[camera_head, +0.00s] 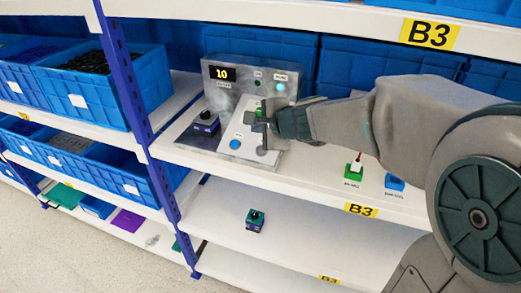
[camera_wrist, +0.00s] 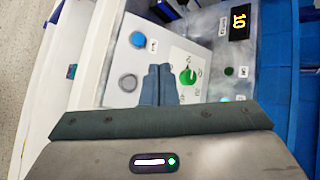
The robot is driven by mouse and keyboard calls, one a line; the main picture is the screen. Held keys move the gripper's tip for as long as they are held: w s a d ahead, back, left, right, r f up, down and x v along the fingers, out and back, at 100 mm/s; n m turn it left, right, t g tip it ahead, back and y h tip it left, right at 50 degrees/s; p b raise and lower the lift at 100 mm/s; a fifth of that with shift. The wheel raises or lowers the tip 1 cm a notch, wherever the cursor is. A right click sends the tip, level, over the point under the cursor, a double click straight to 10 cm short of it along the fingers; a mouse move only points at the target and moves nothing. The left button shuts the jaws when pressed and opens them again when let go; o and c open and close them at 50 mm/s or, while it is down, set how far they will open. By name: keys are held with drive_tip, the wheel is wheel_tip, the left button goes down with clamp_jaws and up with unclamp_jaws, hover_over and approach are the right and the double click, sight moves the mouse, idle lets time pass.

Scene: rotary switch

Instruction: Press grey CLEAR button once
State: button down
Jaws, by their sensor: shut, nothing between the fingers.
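The grey round button (camera_wrist: 128,83) lies on the white sloped panel (camera_wrist: 112,62). In the wrist view it is left of the tips of my gripper (camera_wrist: 158,72) and apart from them in the picture. My gripper's fingers are together and empty, over the panel between the grey button and the green rotary knob (camera_wrist: 187,76). In the head view my gripper (camera_head: 262,125) reaches in from the right over the panel (camera_head: 238,131) and hides part of it. The grey button is hard to make out there. I cannot tell the height of the tips above the panel.
A blue button (camera_head: 235,144) sits left of my gripper. The upright back panel has a yellow-digit display (camera_head: 222,73), a dark green button (camera_head: 257,84) and a lit cyan one (camera_head: 280,87). A black-knobbed box (camera_head: 206,122) stands left. Small green (camera_head: 354,172) and blue (camera_head: 394,183) boxes stand right.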

drive_tip(key=f+b, duration=0.1)
drive_tip(key=f, duration=0.1)
drive_tip(key=w+f+b, duration=0.1)
drive_tip(key=f+b, duration=0.1)
drive_tip(key=w+f+b, duration=0.1)
drive_tip(key=f+b, duration=0.1)
drive_tip(key=shift+w+d+f, duration=0.15)
drive_tip(key=shift+d+f, duration=0.1)
drive_tip(key=shift+d, duration=0.15)
drive_tip(key=shift+w+d+f+b, duration=0.15)
drive_tip(key=shift+w+f+b, duration=0.2)
drive_tip(key=shift+f+b, duration=0.35)
idle(1.1)
drive_tip(key=shift+w+f+b, duration=0.1)
drive_tip(key=shift+f+b, duration=0.15)
drive_tip(key=shift+b, duration=0.25)
drive_tip(key=shift+w+d+f+b, duration=0.1)
drive_tip(key=shift+f+b, duration=0.35)
drive_tip(key=shift+b, duration=0.05)
idle(0.5)
drive_tip(key=shift+r, duration=0.15)
drive_tip(key=shift+s+r+p, duration=0.25)
drive_tip(key=shift+r+p, duration=0.35)
drive_tip(key=shift+r, duration=0.05)
drive_tip(key=shift+r, duration=0.15)
